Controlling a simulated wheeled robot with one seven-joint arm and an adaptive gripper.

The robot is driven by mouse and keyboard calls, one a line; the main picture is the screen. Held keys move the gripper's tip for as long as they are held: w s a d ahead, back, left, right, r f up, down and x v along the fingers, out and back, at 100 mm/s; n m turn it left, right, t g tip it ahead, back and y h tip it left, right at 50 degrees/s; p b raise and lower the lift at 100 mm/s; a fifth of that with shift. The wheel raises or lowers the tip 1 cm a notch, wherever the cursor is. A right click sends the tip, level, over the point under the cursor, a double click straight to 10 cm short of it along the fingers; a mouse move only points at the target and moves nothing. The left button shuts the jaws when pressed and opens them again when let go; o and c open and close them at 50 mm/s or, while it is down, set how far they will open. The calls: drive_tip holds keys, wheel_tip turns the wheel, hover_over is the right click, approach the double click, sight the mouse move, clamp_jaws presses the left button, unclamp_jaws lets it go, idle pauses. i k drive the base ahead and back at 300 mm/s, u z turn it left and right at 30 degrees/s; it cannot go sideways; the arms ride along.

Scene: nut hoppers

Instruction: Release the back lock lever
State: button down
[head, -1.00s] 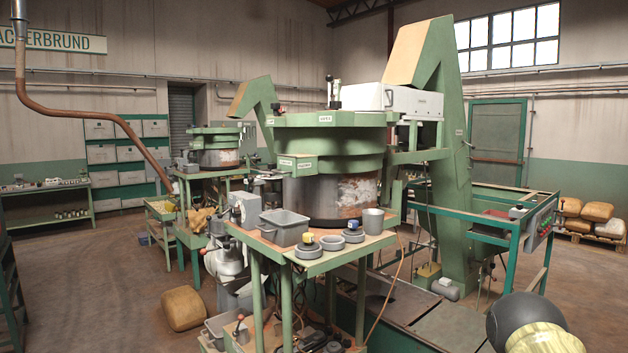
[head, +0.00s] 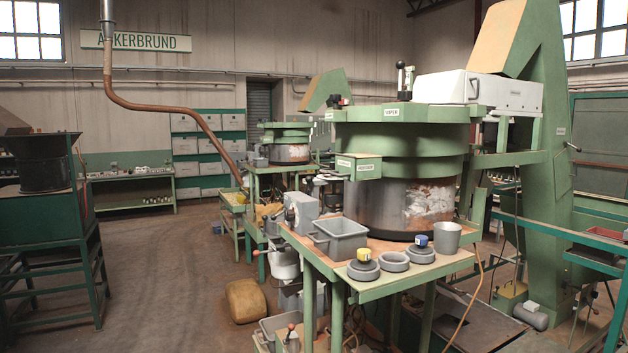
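The near green hopper (head: 400,140) stands on a green-framed bench, with a bare metal lower drum (head: 375,205). On its top rim at the back right stands an upright lever with a black knob (head: 401,68), beside a second upright piece (head: 409,78). At the top left rim are small dark and red knobs (head: 337,101). I cannot tell which of these is the back lock lever, or whether any is locked. The labels are too small to read surely. My gripper is not in view.
A grey bin (head: 341,238), round grey parts with yellow and blue tops (head: 363,265), and a cup (head: 447,236) sit on the bench front (head: 400,287). A sack (head: 245,301) lies on the floor. Open floor (head: 170,270) lies left, before a dark green stand (head: 50,230).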

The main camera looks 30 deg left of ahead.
sight(309, 179)
drive_tip(key=u, duration=0.45)
drive_tip(key=i, duration=0.6)
drive_tip(key=u, duration=0.65)
